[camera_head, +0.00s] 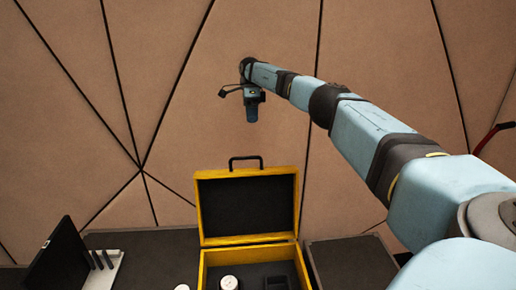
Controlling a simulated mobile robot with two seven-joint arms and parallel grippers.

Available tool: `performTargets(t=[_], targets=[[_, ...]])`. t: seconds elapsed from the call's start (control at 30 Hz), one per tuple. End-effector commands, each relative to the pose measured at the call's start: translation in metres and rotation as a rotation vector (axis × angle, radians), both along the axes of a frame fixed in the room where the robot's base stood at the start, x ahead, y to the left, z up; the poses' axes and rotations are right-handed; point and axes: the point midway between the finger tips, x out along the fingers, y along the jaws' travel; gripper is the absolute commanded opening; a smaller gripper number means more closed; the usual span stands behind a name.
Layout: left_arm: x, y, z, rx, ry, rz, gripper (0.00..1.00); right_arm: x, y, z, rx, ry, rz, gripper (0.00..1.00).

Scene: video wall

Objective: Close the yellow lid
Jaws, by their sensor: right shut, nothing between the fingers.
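A yellow case stands open at the bottom centre, and its yellow lid (247,240) is raised upright at the back. The lid has a dark inner lining and a black handle (245,160) on its top edge. The case's lower part (249,253) has a dark inside and runs off the bottom of the picture. My right arm reaches in from the right, and my right gripper (252,113) hangs above the lid, pointing down. It is shut and empty, apart from the lid and handle. My left gripper does not show.
A white round thing (229,283) and a dark block (276,284) lie in the case. A dark screen (59,258) on a light stand is at the left. A grey surface (352,262) lies right of the case. A panelled brown wall (180,90) stands behind.

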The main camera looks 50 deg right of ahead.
Motion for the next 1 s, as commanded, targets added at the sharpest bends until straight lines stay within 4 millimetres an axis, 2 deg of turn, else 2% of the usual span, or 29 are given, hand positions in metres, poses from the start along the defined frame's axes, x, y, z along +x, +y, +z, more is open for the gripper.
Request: performTargets(t=[0.17,0.53,0.8,1.0], targets=[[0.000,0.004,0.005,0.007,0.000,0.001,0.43,-0.007,0.005,-0.019,0.000,0.003,0.002,0.00],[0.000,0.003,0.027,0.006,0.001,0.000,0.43,-0.032,0.027,-0.090,0.001,0.003,0.002,0.00],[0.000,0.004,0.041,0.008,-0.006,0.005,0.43,-0.054,0.045,-0.085,0.001,-0.002,0.001,0.00],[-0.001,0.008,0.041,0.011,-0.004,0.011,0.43,-0.060,0.051,-0.086,0.001,-0.001,0.001,0.00]])
